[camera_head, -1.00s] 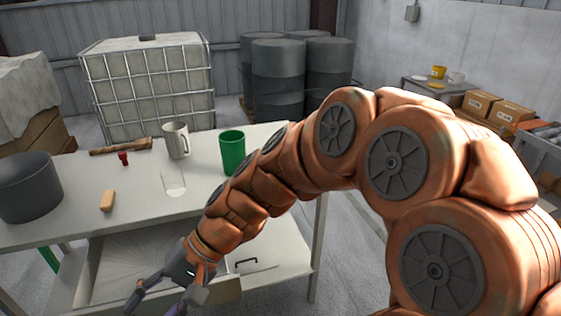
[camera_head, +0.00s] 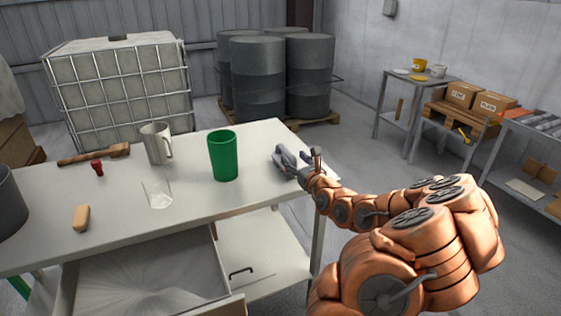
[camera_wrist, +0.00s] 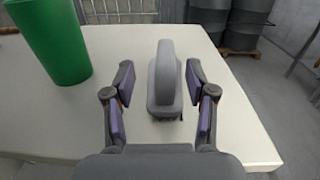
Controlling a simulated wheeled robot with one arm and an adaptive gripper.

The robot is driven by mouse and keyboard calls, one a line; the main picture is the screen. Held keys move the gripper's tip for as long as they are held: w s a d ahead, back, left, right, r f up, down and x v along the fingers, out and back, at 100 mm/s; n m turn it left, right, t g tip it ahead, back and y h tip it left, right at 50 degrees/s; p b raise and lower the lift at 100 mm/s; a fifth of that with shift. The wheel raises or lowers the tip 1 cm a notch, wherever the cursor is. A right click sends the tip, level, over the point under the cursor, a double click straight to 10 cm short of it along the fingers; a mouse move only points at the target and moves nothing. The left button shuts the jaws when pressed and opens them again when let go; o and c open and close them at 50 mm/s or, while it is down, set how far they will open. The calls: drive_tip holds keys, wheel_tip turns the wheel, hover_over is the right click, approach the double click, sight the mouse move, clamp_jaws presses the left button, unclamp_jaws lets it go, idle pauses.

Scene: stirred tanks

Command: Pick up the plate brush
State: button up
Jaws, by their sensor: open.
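The plate brush (camera_wrist: 163,85), a grey block with a raised rounded back, stands on the white table (camera_wrist: 240,140) near its right end. In the wrist view it lies between the two spread fingers of my gripper (camera_wrist: 160,74), with a gap on both sides. My gripper is open and holds nothing. In the head view my gripper (camera_head: 294,163) is at the table's right end, and the brush there is hard to tell apart from the grey fingers.
A green cup (camera_head: 224,156) stands left of my gripper. An open drawer (camera_head: 150,285) juts out below the tabletop.

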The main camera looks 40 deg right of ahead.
sight(286, 152)
drive_tip(key=shift+s+d+f+m, duration=0.25)
drive_tip(key=shift+d+f+m, duration=0.15)
drive_tip(key=shift+d+f, duration=0.2)
drive_tip(key=shift+w+d+h, duration=0.1)
drive_tip(key=shift+d+h, duration=0.05)
drive_tip(key=shift+h, duration=0.25)
drive_tip(key=shift+a+p+x, duration=0.15)
drive_tip(key=shift+p+x, duration=0.1)
drive_tip(key=shift+x, duration=0.55)
drive_tip(key=shift+a+p+x, duration=0.2)
drive_tip(key=shift+x, duration=0.6)
drive_tip(key=shift+f+p+x, duration=0.15)
drive_tip(key=shift+p+x, duration=0.1)
drive_tip(key=shift+x, duration=0.85)
drive_tip(key=shift+f+p+x, duration=0.1)
drive_tip(key=shift+p+x, duration=0.15)
drive_tip(key=shift+x, duration=0.9)
drive_tip(key=shift+w+a, duration=0.1)
drive_tip(key=shift+a, duration=0.1)
clamp_jaws()
